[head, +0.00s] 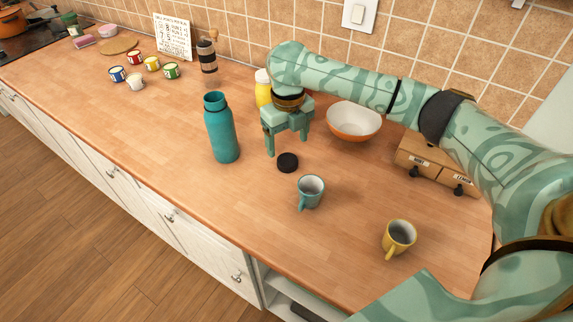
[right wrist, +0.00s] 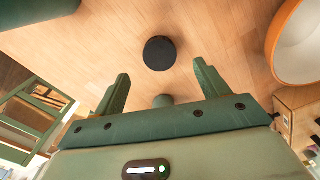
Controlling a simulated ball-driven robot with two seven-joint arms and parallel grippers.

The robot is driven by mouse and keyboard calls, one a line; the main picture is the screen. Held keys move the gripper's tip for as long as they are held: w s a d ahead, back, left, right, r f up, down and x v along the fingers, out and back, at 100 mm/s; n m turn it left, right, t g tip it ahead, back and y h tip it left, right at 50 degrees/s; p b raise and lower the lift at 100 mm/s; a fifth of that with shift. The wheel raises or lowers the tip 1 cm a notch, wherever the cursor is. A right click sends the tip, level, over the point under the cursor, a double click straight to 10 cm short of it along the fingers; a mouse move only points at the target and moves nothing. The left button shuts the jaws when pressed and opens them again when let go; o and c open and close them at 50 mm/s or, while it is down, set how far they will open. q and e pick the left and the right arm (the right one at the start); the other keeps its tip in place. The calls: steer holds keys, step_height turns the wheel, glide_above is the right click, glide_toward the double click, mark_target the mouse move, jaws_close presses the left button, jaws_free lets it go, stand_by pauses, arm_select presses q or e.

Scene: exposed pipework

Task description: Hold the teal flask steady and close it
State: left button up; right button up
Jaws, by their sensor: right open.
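The teal flask (head: 222,135) stands upright on the wooden counter in the head view, its mouth uncovered. Part of a teal body, likely the flask, shows at the top left of the right wrist view (right wrist: 35,10). A round black lid (head: 288,163) lies on the counter to the right of the flask. The lid also shows in the right wrist view (right wrist: 160,53), ahead of and between the fingers. My right gripper (head: 288,146) is open and empty, pointing down just above and behind the lid, apart from it. My left gripper is in neither view.
A teal mug (head: 311,191) and a yellow mug (head: 399,237) stand nearer the front. A white-and-orange bowl (head: 354,121), a yellow bottle (head: 263,88) and a wooden drawer box (head: 437,166) are behind and right. Small cups stand far left. The counter left of the flask is clear.

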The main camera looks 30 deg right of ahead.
mark_target(287, 159)
steer(key=shift+f, duration=0.45)
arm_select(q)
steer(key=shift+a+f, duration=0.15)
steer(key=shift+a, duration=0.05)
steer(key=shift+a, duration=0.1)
arm_select(e)
step_height(287, 159, down, 5)
steer(key=b, duration=0.3)
steer(key=shift+f, duration=0.2)
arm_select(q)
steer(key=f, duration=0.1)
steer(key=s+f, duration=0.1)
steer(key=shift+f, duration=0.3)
arm_select(e)
steer(key=shift+r, duration=0.1)
steer(key=shift+c, duration=0.3)
steer(key=c, duration=1)
